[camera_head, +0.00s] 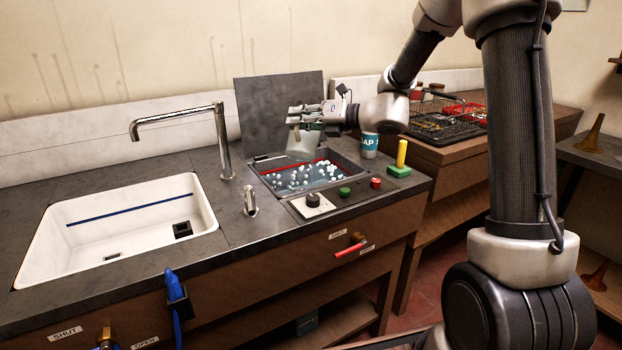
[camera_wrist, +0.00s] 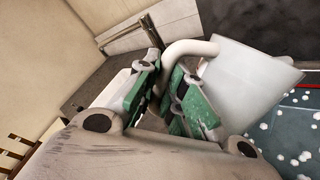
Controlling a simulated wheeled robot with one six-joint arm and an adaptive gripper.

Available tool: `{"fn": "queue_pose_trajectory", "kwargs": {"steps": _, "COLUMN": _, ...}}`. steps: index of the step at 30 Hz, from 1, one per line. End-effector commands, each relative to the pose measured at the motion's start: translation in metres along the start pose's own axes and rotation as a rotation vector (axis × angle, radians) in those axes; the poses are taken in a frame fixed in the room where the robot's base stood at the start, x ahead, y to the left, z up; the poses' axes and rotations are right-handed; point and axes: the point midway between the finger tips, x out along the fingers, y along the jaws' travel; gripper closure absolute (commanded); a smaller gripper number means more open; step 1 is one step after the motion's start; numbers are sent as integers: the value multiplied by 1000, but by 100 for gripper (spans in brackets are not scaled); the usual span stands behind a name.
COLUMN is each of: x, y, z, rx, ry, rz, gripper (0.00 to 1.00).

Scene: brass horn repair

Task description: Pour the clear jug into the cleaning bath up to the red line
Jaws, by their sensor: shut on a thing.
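The clear jug (camera_head: 302,143) is tilted above the cleaning bath, with its mouth toward the bath. In the wrist view the jug (camera_wrist: 250,85) looks translucent and whitish, with a pale curved handle. My gripper (camera_head: 308,122) is shut on the jug's handle; its green-padded fingers (camera_wrist: 168,95) show in the wrist view. The cleaning bath (camera_head: 258,163) is a sunken basin holding bluish liquid with white foam bits. The red line (camera_head: 290,168) runs along its back wall, a little above the liquid where I see it. I cannot make out a stream or the level inside the jug.
A dark raised lid (camera_head: 280,95) stands behind the bath. A soap tin (camera_head: 369,146), a yellow-handled green block (camera_head: 400,160) and a control panel with a knob (camera_head: 313,200) are close by. A white sink (camera_head: 60,225) with a faucet (camera_head: 222,140) lies left.

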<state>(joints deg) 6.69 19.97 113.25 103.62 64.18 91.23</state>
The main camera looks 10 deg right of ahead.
Motion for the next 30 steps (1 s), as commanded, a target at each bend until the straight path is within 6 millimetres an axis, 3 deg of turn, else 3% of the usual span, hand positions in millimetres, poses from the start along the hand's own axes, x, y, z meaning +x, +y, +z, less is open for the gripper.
{"fn": "queue_pose_trajectory", "kwargs": {"steps": 30, "x": -2, "y": 4, "z": 8, "rx": 45, "ry": 9, "rz": -1, "gripper": 100}}
